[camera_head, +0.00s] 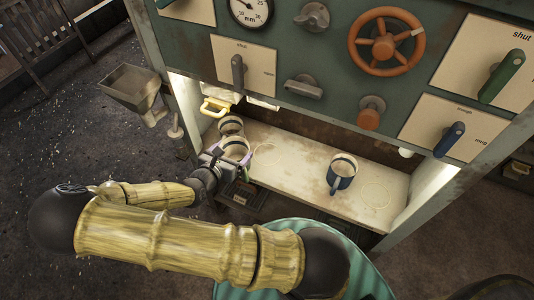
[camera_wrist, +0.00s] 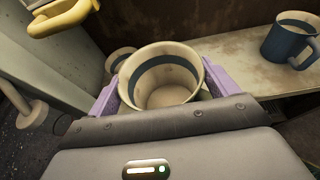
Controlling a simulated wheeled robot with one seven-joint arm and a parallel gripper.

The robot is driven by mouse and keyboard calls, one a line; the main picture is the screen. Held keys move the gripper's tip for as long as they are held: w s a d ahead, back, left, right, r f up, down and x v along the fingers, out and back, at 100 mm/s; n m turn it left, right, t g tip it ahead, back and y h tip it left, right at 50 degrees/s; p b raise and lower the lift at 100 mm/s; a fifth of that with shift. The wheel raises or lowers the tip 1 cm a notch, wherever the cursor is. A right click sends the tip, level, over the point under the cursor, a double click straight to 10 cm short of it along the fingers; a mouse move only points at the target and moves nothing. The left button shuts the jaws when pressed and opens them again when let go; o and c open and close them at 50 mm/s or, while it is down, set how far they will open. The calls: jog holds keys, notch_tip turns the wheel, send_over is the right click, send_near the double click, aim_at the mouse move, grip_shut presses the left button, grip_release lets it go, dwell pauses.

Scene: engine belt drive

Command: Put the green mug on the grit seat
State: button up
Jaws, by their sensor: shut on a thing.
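My gripper (camera_wrist: 160,92) is shut on a mug (camera_wrist: 168,75), with purple fingers on either side of its rim. The held mug is upright, pale inside with a dark band below the rim; its outer colour is mostly hidden, so I cannot tell if it is green. It also shows in the head view (camera_head: 236,146) at the shelf's left end; I cannot tell if it touches the shelf. Another pale mug (camera_head: 230,124) stands just behind it. A dark blue mug (camera_head: 342,174) stands on the right half of the shelf. Faint rings mark the shelf at left (camera_head: 268,154) and right (camera_head: 376,195).
The pale shelf (camera_head: 310,160) is open between the held mug and the blue mug. Side posts bound the shelf. A grey hopper (camera_head: 132,88) stands outside left.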

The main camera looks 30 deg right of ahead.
jog(key=shift+a, duration=0.1)
jog(key=shift+s+f+m+g+h, duration=0.3)
jog(key=shift+s+m+g+h, duration=0.25)
jog(key=shift+m+g, duration=0.25)
jog(key=s+m+g, duration=0.1)
jog(key=s+a+f+m+g+h, duration=0.1)
jog(key=s+g, duration=0.1)
jog(key=s+m+g+b, duration=0.1)
jog(key=m, duration=0.1)
jog(key=shift+s+a+f+g+h, duration=0.15)
jog(key=shift+s+f+g+h, duration=0.15)
jog(key=shift+s+f+h, duration=0.1)
jog(key=w+d+f+b, duration=0.1)
jog(key=w+d+f, duration=0.2)
jog(key=w+d, duration=0.9)
jog(key=d, duration=0.3)
jog(key=shift+d, duration=0.25)
jog(key=shift+f, duration=0.1)
